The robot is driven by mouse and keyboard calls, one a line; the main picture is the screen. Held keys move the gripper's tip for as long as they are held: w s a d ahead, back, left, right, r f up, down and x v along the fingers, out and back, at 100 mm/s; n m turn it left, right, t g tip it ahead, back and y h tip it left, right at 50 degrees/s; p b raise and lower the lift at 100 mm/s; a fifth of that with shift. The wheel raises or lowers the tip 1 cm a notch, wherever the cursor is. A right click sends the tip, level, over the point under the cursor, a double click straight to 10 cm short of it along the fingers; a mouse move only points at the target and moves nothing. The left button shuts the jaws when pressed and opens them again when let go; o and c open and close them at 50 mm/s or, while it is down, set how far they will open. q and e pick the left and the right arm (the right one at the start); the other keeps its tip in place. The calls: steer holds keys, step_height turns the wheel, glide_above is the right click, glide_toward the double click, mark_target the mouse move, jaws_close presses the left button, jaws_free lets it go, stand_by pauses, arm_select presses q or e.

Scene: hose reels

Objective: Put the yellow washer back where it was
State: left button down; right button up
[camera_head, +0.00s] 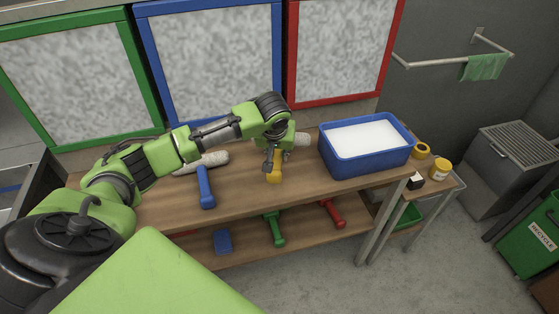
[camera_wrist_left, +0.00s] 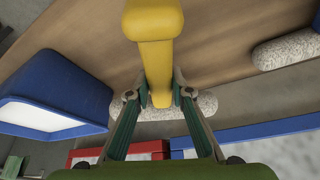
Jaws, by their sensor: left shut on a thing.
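The yellow washer (camera_head: 274,175) has a yellow handle and a pale fluffy roller, part of which shows at the gripper's right. My left gripper (camera_head: 272,158) is shut on the narrow neck of its handle, above the back part of the wooden bench (camera_head: 245,200). In the left wrist view the yellow handle (camera_wrist_left: 154,30) runs down between the fingertips (camera_wrist_left: 161,97), with the roller (camera_wrist_left: 190,105) beyond. I cannot tell whether the washer touches the bench. My right gripper is not in view.
A blue washer (camera_head: 206,188) lies left on the bench. A blue tub (camera_head: 362,163) with white contents stands right. Green (camera_head: 275,229) and red (camera_head: 333,213) handles show lower down. Framed panels (camera_head: 215,60) stand behind. The bench front between blue washer and tub is clear.

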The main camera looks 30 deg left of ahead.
mark_target(279, 155)
arm_select(q)
steer(key=shift+w+a+f, duration=0.2)
steer(key=shift+w+f, duration=0.55)
steer(key=shift+f, duration=1.7)
steer(key=c, duration=1.8)
jaws_free()
steer(key=shift+f, duration=0.15)
steer(key=v, duration=1.2)
